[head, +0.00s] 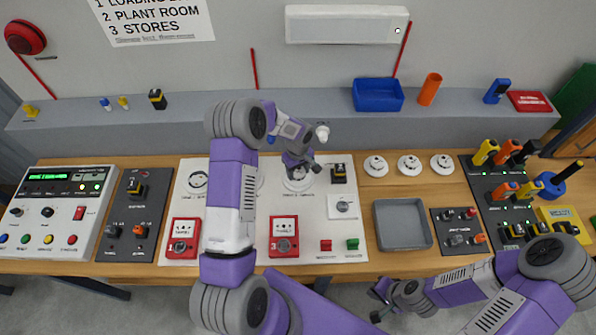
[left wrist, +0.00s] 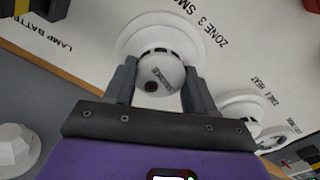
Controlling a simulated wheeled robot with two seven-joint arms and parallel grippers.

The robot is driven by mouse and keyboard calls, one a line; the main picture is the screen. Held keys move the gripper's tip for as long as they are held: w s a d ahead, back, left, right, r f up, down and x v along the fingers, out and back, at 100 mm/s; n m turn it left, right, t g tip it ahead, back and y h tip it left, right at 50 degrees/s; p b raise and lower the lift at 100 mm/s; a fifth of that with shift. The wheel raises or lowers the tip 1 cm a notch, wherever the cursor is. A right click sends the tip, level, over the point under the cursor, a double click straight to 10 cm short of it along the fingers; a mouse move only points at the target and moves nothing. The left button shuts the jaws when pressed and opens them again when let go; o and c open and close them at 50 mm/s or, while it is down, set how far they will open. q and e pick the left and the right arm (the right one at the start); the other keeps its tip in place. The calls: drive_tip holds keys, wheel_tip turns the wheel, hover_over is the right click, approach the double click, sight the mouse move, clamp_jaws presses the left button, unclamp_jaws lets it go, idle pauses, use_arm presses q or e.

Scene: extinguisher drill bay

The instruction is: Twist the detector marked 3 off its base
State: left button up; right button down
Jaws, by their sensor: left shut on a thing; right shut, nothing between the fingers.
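The white round detector (left wrist: 160,72) sits at its base (left wrist: 128,38) on the white panel, beside the print "ZONE 3 SM…" in the left wrist view. My left gripper (left wrist: 157,92) is shut on it, one dark finger on each side. In the head view my left gripper (head: 300,165) reaches down over the detector, hiding much of it; the rim of the base (head: 298,186) shows below. I cannot tell whether the detector has turned. My right gripper (head: 377,304) is shut and empty, low in front of the bench.
Three loose white detectors (head: 409,165) lie right of the panel, behind an empty grey tray (head: 404,240). Another ceiling unit (left wrist: 242,106) is close beside the held one. Red call points (head: 284,236) line the panel's front. A blue bin (head: 378,96) stands on the back ledge.

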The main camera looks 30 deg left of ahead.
idle(0.4)
use_arm(q)
drive_tip(key=shift+n+b, duration=0.75)
drive_tip(key=shift+n, duration=0.25)
drive_tip(key=shift+n+b, duration=0.6)
drive_tip(key=shift+n, duration=0.3)
drive_tip(key=shift+r, duration=0.15)
drive_tip(key=shift+r+p, duration=1.6)
drive_tip(key=shift+r, duration=1.3)
drive_tip(key=shift+f, duration=0.1)
